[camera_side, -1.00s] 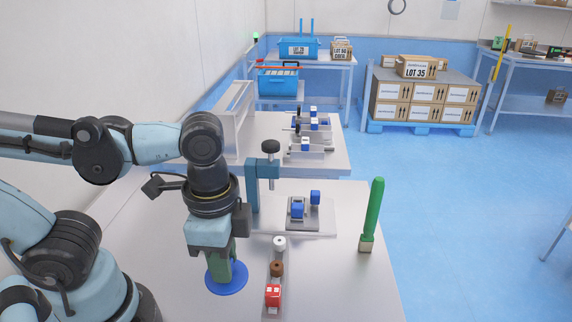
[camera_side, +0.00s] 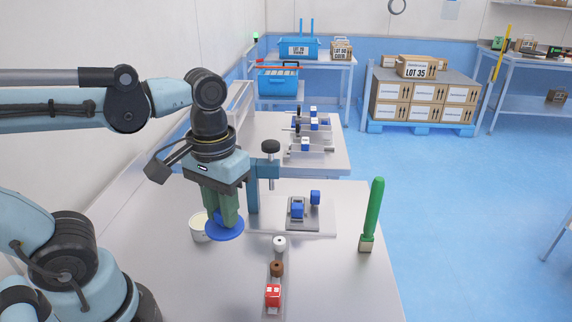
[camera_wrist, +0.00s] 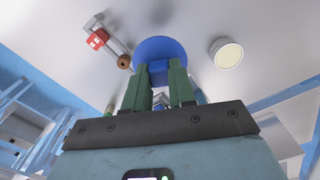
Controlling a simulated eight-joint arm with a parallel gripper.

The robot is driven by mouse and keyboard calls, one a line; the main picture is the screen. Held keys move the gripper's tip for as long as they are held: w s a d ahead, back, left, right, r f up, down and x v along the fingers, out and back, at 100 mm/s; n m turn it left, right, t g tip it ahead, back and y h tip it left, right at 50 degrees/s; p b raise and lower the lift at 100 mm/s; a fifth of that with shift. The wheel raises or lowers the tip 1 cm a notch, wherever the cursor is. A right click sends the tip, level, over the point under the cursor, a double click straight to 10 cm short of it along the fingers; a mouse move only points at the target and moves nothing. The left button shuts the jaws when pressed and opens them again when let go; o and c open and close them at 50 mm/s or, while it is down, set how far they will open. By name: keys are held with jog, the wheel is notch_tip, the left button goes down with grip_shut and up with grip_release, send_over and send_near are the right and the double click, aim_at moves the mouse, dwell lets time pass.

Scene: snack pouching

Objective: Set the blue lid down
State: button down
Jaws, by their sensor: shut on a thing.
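A round blue lid (camera_side: 226,229) is held under my gripper (camera_side: 222,214) in the side view. The gripper's green fingers are shut on the lid's raised middle, which shows in the wrist view (camera_wrist: 158,70). The lid looks raised off the table and slightly tilted in the side view. A white tub (camera_side: 200,228) with a pale yellowish inside stands on the table just left of the lid, partly hidden by the lid and fingers. In the wrist view the tub (camera_wrist: 228,54) is apart from the lid, to its right.
A rail with a white roll (camera_side: 279,244), a brown piece (camera_side: 276,268) and a red block (camera_side: 272,294) lies right of the lid. A clamp stand (camera_side: 268,170), a fixture with blue blocks (camera_side: 298,210) and a green post (camera_side: 373,212) stand farther right. The front left table is bare.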

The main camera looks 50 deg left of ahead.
jog(key=a+f+n, duration=0.1)
jog(key=a+f, duration=0.1)
jog(key=a, duration=0.3)
jog(key=w+a+f+n, duration=0.1)
jog(key=a+f+n, duration=0.1)
jog(key=a, duration=0.3)
jog(key=a+f+n, duration=0.1)
jog(key=a+n, duration=0.1)
jog(key=a, duration=0.3)
jog(key=shift+w+f, duration=0.4)
jog(key=shift+f, duration=2)
jog(key=shift+f, duration=0.15)
jog(key=c, duration=0.9)
grip_release()
jog(key=shift+c, duration=0.2)
notch_tip(320, 180, up, 12)
jog(key=w+d+f+m+t, duration=0.1)
jog(key=w+d+m+t, duration=0.1)
jog(key=d, duration=0.4)
jog(key=w+d+f+m+t, duration=0.2)
jog(key=w+d+m+t, duration=0.1)
jog(key=d+m+t, duration=0.2)
jog(key=shift+d+f+m, duration=0.15)
jog(key=shift+d+m, duration=0.45)
jog(key=shift+m, duration=0.3)
